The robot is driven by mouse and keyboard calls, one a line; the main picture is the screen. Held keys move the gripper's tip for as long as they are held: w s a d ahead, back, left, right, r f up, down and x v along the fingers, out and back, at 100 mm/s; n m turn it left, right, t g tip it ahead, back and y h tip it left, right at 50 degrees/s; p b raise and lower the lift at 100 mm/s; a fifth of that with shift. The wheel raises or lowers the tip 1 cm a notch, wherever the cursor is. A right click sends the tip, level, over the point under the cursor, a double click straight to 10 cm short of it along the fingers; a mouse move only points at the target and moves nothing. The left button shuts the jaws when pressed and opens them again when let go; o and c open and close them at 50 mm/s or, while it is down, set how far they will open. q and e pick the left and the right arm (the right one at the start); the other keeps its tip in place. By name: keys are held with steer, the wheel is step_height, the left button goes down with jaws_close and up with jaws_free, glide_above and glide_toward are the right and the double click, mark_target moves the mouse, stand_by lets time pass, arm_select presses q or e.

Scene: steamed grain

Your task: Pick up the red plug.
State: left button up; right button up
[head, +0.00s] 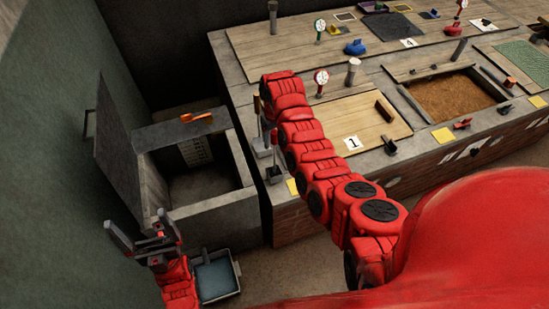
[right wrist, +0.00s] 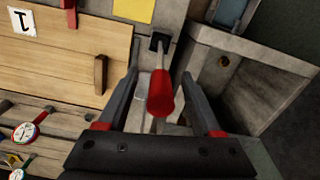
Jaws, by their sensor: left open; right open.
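A red grip (right wrist: 160,95) on a thin metal rod, which I take to be the red plug, stands up from a dark square socket in the right wrist view. My right gripper (right wrist: 161,74) is open, with one finger on each side of the grip. I cannot tell whether either finger touches it. In the head view the rod and its dark base (head: 275,173) show at the bench's left end, and my right arm hides most of the gripper. My left gripper (head: 144,238) is open and empty at the lower left.
An open stone bin (head: 245,196) stands left of the bench. A blue tray (head: 217,277) lies on the floor near my left gripper. A dial (head: 321,77) stands on the bench.

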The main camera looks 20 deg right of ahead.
steer(key=shift+f, duration=0.85)
jaws_close()
stand_by(0.8)
